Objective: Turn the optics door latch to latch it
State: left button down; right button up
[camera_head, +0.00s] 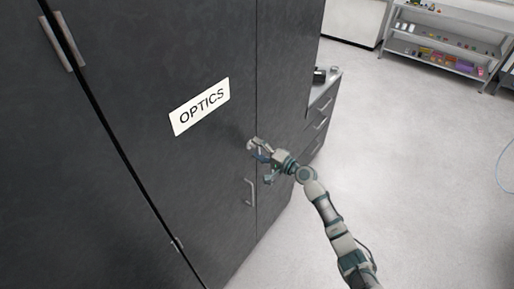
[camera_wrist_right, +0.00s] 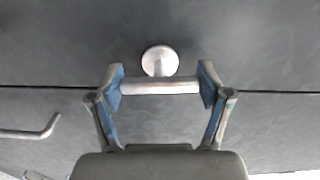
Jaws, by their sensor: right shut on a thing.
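The optics door (camera_head: 205,160) is a dark grey cabinet door with a white "OPTICS" label (camera_head: 200,106), and it looks closed. The optics door latch shows in the right wrist view as a round metal base with a short grey bar (camera_wrist_right: 160,87). My right gripper (camera_head: 262,160) is at the door's right edge, and its fingers largely hide the latch in the head view. In the right wrist view my right gripper (camera_wrist_right: 160,84) is shut on the latch bar, with one blue-padded finger at each end. The bar lies roughly along the door seam. My left gripper is out of view.
A bent metal door handle (camera_head: 249,192) sits just below my right gripper; it also shows in the right wrist view (camera_wrist_right: 32,133). A drawer unit (camera_head: 318,118) stands beyond the cabinet. A shelf rack (camera_head: 450,52) stands far right.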

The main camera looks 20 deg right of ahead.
jog(key=shift+d+f, duration=0.1)
jog(key=shift+f, duration=0.05)
dwell(0.4)
jog(key=o, duration=1)
jog(key=shift+o, duration=0.5)
jog(key=shift+w+d+m, duration=0.1)
jog(key=shift+m, duration=0.2)
jog(key=shift+d, duration=0.1)
jog(key=shift+s+d, duration=0.1)
jog(key=shift+s, duration=0.1)
jog(key=v, duration=1.1)
jog(key=shift+s+d, duration=0.15)
jog(key=shift+d, duration=0.15)
jog(key=shift+f, duration=0.2)
